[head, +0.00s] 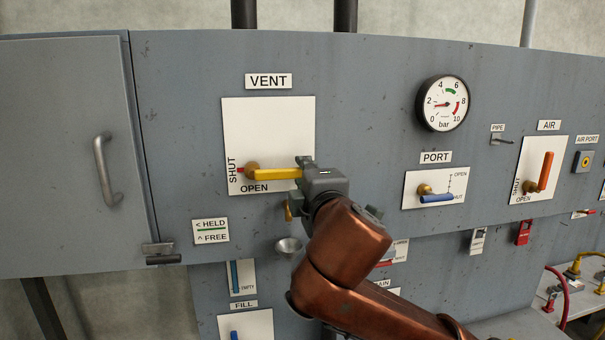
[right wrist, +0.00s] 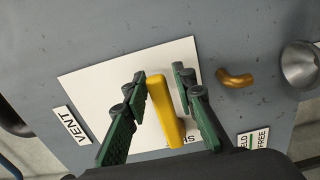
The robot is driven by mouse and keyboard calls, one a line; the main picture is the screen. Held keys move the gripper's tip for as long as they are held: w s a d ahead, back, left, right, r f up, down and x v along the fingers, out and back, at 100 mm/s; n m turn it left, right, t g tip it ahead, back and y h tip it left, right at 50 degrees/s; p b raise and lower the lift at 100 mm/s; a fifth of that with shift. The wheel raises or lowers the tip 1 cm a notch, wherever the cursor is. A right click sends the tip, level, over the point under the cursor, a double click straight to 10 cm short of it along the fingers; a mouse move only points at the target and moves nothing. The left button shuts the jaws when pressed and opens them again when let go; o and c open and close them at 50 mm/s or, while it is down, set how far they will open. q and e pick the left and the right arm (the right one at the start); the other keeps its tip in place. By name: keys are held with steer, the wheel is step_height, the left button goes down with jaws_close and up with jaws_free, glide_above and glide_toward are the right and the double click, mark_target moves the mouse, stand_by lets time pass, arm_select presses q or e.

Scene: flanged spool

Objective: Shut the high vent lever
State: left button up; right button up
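The yellow vent lever (head: 275,174) lies level on the white VENT plate (head: 270,125), its pivot at the left and its free end pointing right. SHUT is printed along the plate's left edge and OPEN along the bottom. My right gripper (head: 307,170) is at the lever's free end. In the right wrist view the two green fingers of this gripper (right wrist: 161,78) stand open on either side of the yellow lever (right wrist: 166,112), with some gap showing. The lever's tip is partly hidden in the head view. My left gripper is not in view.
A brass hook (right wrist: 237,79) and a metal funnel (head: 288,246) stick out just below the plate. A HELD/FREE label (head: 211,231) is at lower left. A cabinet door handle (head: 106,170) is further left. The blue PORT lever (head: 437,198) and pressure gauge (head: 442,103) are to the right.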

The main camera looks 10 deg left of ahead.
steer(key=shift+o, duration=0.7)
steer(key=shift+s, duration=0.15)
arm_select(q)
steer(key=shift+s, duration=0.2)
arm_select(e)
steer(key=v, duration=1.1)
steer(key=shift+s, duration=0.35)
